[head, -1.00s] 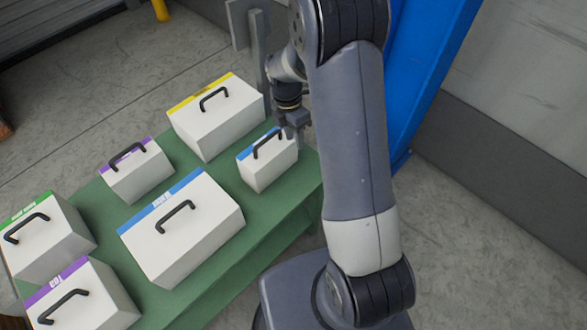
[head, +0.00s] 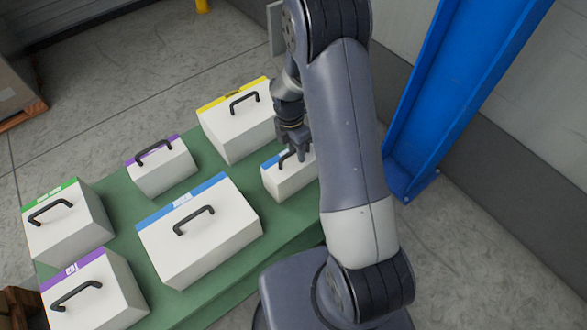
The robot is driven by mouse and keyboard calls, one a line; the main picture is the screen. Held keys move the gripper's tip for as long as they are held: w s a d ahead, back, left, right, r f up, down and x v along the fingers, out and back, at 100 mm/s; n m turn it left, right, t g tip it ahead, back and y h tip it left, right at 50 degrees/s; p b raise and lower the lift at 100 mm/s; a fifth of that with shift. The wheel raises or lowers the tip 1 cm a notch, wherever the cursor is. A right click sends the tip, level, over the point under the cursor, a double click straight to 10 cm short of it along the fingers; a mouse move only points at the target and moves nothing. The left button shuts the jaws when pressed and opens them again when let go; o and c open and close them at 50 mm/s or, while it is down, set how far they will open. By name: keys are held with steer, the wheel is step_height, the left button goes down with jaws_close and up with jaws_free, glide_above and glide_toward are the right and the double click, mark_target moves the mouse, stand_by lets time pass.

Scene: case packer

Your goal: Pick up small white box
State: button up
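A small white box (head: 290,182) with a blue stripe and a black handle stands on the green table's right end. My gripper (head: 294,149) points down right at its handle, and its fingers look spread apart. The fingers and my arm hide part of the handle and the box's right side. I cannot tell whether the fingers touch the handle. Another small white box (head: 163,172), with a purple stripe, stands farther left at the back.
The green table (head: 265,232) also holds a large blue-striped box (head: 200,240), a yellow-striped box (head: 240,125), a green-striped box (head: 68,228) and a purple-striped box (head: 95,295) at the front left. A blue post (head: 440,110) stands behind my arm at right.

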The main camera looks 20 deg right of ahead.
jaws_close()
stand_by(1.2)
